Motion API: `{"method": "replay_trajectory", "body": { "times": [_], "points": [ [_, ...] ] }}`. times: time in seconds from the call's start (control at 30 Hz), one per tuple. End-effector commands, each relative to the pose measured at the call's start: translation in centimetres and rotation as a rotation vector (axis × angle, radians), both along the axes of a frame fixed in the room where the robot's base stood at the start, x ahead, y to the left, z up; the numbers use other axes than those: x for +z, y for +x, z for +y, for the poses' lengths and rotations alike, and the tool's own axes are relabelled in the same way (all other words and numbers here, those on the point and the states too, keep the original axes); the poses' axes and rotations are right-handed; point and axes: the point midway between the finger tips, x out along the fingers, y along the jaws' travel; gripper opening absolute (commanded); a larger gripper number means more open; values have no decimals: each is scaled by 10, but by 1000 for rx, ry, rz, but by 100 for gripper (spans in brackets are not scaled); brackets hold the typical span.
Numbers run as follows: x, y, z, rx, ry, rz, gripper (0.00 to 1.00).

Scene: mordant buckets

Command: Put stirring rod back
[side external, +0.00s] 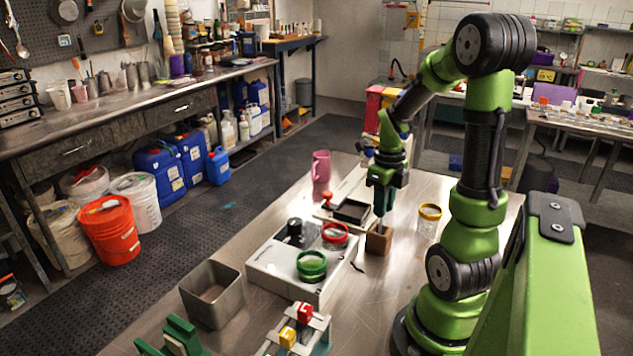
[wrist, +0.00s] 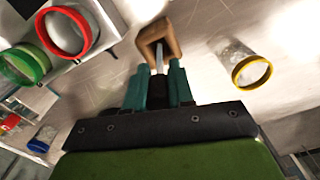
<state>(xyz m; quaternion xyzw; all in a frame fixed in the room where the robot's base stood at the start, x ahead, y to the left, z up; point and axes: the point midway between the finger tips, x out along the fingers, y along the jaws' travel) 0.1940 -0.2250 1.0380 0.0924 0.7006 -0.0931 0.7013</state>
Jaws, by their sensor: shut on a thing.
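My gripper (wrist: 159,78) points down in the wrist view, its teal fingers shut on a thin pale stirring rod (wrist: 160,60). The rod's far end reaches into the opening of a small brown square holder (wrist: 147,49). In the side view my gripper (side external: 381,214) is just above the brown holder (side external: 378,241), which stands on the metal table. The rod's upper part is hidden between the fingers, and I cannot tell how deep its tip is.
A jar with a yellow rim (side external: 429,216) stands right of the holder. A white unit (side external: 270,262) with a red-rimmed jar (side external: 335,237) and a green-rimmed jar (side external: 311,265) is on the left. A black tray (side external: 352,211), pink mug (side external: 321,166) and metal bin (side external: 211,296) stand nearby.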

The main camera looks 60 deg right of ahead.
Motion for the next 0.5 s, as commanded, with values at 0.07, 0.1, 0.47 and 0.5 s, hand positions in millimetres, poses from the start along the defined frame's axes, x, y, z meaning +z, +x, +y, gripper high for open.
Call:
{"method": "replay_trajectory", "body": {
  "times": [0.07, 0.1, 0.47, 0.5],
  "points": [
    [-14, -1, 1, 0, 5, 5, 0],
    [-19, -1, 1, -1, 5, 5, 0],
    [-26, 0, 0, 1, 1, 1, 0],
    [-27, 0, 0, 1, 1, 1, 0]
  ]
}}
